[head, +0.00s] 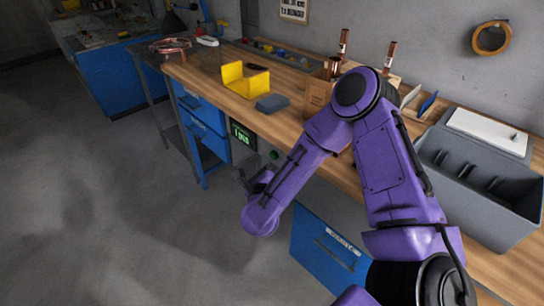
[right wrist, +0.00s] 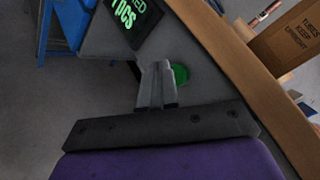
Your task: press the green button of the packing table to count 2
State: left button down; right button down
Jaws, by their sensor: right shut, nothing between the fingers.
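The green button (head: 274,155) is on the front of the packing table (head: 290,118), right of a dark counter display (head: 242,135) with green text. In the right wrist view the display (right wrist: 132,18) reads "1 pcs", and the round green button (right wrist: 180,74) is partly hidden behind my fingers. My right gripper (head: 239,175) is shut and empty, in front of the table and left of the button in the head view. In the right wrist view its closed fingertips (right wrist: 163,68) overlap the button's left edge; the head view shows a gap between them. My left gripper is out of view.
A cardboard box (head: 316,97) and a grey bin (head: 480,190) are farther right. Blue drawers (head: 330,250) sit below. The floor at left is clear.

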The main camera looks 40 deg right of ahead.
jog(key=shift+d, duration=0.1)
dwell(0.7)
jog(key=shift+d, duration=0.35)
jog(key=shift+d, duration=0.5)
dwell(0.6)
jog(key=shift+a, duration=0.95)
jog(key=a, duration=0.1)
jog(key=a+b, duration=0.1)
jog(key=a, duration=0.1)
jog(key=a+b, duration=0.1)
jog(key=a, duration=0.1)
jog(key=shift+s, duration=0.25)
